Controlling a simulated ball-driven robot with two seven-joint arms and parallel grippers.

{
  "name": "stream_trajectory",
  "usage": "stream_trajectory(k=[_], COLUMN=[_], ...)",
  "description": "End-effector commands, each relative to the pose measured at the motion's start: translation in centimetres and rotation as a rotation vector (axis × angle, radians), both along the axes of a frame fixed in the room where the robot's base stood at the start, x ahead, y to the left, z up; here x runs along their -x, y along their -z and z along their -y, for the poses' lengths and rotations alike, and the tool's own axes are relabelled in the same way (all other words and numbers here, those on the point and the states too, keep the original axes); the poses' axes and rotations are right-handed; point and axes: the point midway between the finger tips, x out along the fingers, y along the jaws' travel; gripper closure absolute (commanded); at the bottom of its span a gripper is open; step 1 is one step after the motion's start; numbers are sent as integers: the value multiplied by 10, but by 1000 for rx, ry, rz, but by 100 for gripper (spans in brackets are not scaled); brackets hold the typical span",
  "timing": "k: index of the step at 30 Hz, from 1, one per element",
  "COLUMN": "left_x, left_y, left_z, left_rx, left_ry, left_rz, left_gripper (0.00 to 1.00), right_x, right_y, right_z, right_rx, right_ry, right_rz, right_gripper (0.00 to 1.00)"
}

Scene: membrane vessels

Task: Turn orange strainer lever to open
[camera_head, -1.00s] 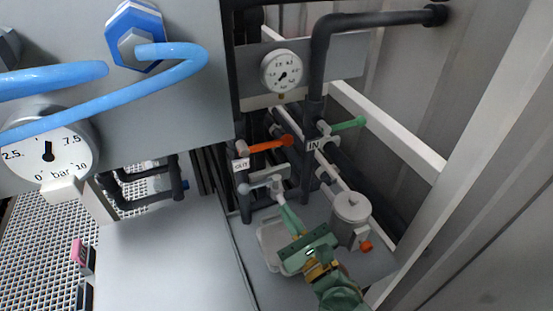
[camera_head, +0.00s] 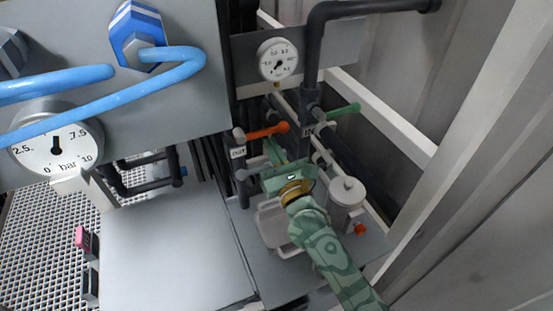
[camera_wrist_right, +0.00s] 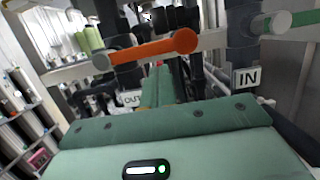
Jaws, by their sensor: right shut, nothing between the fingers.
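The orange lever (camera_head: 266,131) sticks out to the right from the pipe with the OUT label (camera_head: 238,152). In the right wrist view the orange lever (camera_wrist_right: 150,48) lies across the upper middle, its rounded end to the right. My right gripper (camera_head: 273,150) is shut and empty, its fingers pointing up just below the lever. In the right wrist view its closed fingers (camera_wrist_right: 163,85) reach up towards the lever; I cannot tell whether they touch it. The grip body hides part of the pipework behind. My left gripper is not in view.
A green lever (camera_head: 344,110) sits to the right, by the IN label (camera_head: 308,132). A round gauge (camera_head: 278,60) is above. A grey lidded canister (camera_head: 347,192) stands right of my gripper, and a pale tray (camera_head: 270,215) lies below it. Dark pipes crowd the space behind.

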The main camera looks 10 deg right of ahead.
Motion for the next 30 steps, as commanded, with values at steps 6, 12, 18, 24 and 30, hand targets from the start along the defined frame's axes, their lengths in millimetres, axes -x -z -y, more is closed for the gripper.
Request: stream_trajectory(k=[6,12,18,24,30], left_x=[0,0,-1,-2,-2], left_y=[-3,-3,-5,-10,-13], left_z=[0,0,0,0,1], left_rx=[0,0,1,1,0], left_ry=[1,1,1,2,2], left_rz=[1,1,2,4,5], left_gripper=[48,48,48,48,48], right_x=[0,0,0,0,0], right_y=[-7,-6,-8,-11,-13], right_z=[1,1,1,2,3], right_rx=[1,1,14,55,84], right_ry=[1,1,1,1,1], right_rz=[-1,-1,2,10,15], right_gripper=[100,100,100,100,100])
